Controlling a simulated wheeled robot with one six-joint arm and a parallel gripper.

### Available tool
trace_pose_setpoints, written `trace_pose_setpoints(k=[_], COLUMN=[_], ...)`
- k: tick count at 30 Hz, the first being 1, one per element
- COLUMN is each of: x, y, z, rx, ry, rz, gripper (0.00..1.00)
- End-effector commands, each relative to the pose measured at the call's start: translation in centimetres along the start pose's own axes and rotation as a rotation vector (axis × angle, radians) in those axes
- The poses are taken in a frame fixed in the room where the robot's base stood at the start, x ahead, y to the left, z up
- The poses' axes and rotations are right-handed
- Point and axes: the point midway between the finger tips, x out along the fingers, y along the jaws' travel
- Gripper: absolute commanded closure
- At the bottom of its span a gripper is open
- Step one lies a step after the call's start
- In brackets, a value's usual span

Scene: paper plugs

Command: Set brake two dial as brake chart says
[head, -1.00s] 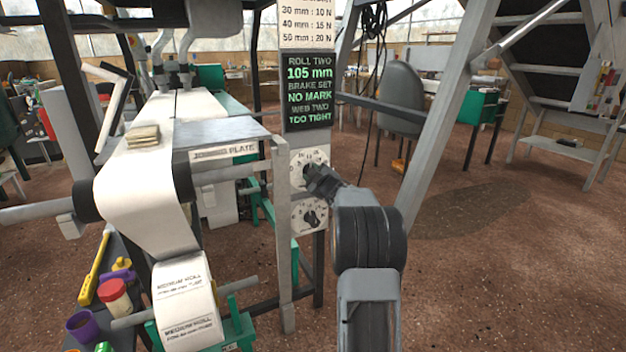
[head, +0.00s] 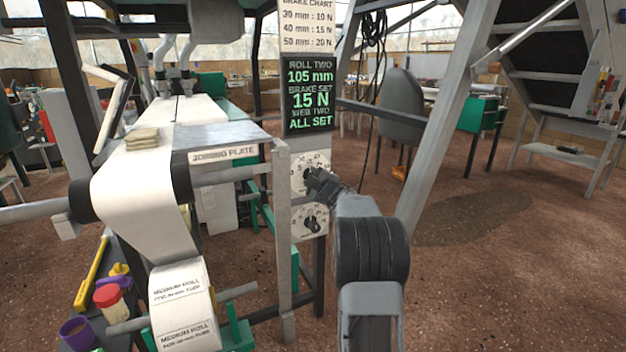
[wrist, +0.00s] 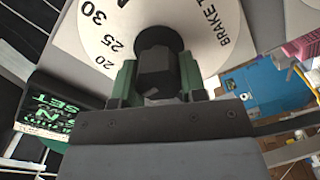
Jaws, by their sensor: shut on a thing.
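The upper dial (head: 299,166) is a white disc with numbers on the grey post. My gripper (wrist: 158,78) is shut on its black knob (wrist: 155,52), with a green finger on each side. In the wrist view the dial face (wrist: 88,38) shows 20, 25, 30 and a cut-off "BRAKE T" label. The knob's pointer setting is hidden. The brake chart (head: 307,28) above lists mm against N, including 40 mm : 15 N. The dark display (head: 310,95) reads roll two 105 mm, brake set 15 N, web two all set.
A second dial (head: 310,222) sits just below the held one. The joining plate (head: 222,154) and paper web are to the left, with a medium roll (head: 183,300) below. A slanted grey beam (head: 440,120) stands to the right.

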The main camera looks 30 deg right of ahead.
Motion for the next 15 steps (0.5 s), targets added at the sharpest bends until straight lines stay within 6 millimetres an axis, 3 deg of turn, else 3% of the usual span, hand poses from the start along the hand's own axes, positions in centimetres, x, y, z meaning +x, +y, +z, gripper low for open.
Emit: trace_pose_setpoints(k=[1, 2, 3, 9, 15], x=[0.0, 0.0, 0.0, 0.0, 0.0], y=[0.01, 0.01, 0.01, 0.01, 0.01], z=[-0.01, -0.01, -0.01, 0.0, 0.01], rx=[0.0, 0.0, 0.0, 0.001, 0.001], ry=[0.0, 0.0, 0.0, 0.0, 0.0], rz=[0.0, 0.0, 0.0, 0.0, 0.0], gripper=[0.85, 0.59, 0.56, 0.36, 0.36])
